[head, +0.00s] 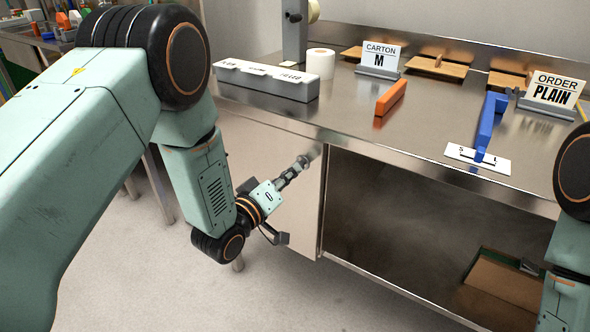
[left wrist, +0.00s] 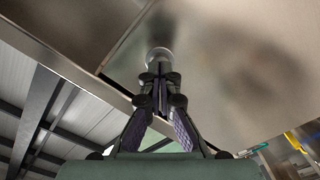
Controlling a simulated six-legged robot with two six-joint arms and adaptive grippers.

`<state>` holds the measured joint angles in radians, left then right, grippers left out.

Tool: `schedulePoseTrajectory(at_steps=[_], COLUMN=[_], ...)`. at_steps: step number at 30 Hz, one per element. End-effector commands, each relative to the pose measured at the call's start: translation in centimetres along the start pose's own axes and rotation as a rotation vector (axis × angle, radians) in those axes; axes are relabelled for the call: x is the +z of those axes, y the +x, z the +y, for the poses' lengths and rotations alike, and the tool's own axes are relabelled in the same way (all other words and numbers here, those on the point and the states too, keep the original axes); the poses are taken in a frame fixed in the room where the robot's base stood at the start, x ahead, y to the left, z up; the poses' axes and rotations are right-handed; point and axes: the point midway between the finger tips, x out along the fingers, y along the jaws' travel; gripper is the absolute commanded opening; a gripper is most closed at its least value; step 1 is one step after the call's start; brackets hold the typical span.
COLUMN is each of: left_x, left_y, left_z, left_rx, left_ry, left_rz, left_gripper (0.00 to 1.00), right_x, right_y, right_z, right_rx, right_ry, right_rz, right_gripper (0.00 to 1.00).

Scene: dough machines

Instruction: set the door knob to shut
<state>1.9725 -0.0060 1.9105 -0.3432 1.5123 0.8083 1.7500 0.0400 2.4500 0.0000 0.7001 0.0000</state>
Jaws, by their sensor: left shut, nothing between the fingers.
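The steel cabinet door (head: 300,205) fills the left part of the counter's front. To its right the cabinet stands open. The round grey door knob (left wrist: 158,54) shows in the left wrist view, just beyond my fingertips. In the head view the fingers mostly hide it. My left gripper (head: 303,162) is shut and empty, pointing at the door's upper right part. It also shows in the left wrist view (left wrist: 160,84), with its tips at or very near the knob; I cannot tell whether they touch. My right gripper is out of view.
The steel counter (head: 350,125) overhangs the door. A cardboard box (head: 503,282) sits inside the cabinet.

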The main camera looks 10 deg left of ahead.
Motion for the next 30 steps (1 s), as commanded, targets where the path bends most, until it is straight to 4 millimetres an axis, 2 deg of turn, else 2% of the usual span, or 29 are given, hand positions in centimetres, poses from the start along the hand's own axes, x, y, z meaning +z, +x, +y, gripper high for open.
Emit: schedulePoseTrajectory(at_steps=[30], left_x=[-0.1], left_y=[1.4], left_z=[0.1], left_rx=[0.003], left_ry=[0.001], left_rz=[0.002], left_gripper=[0.00], right_x=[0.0], right_y=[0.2], right_z=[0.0], right_rx=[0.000], right_ry=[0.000], right_rz=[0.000], right_gripper=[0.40])
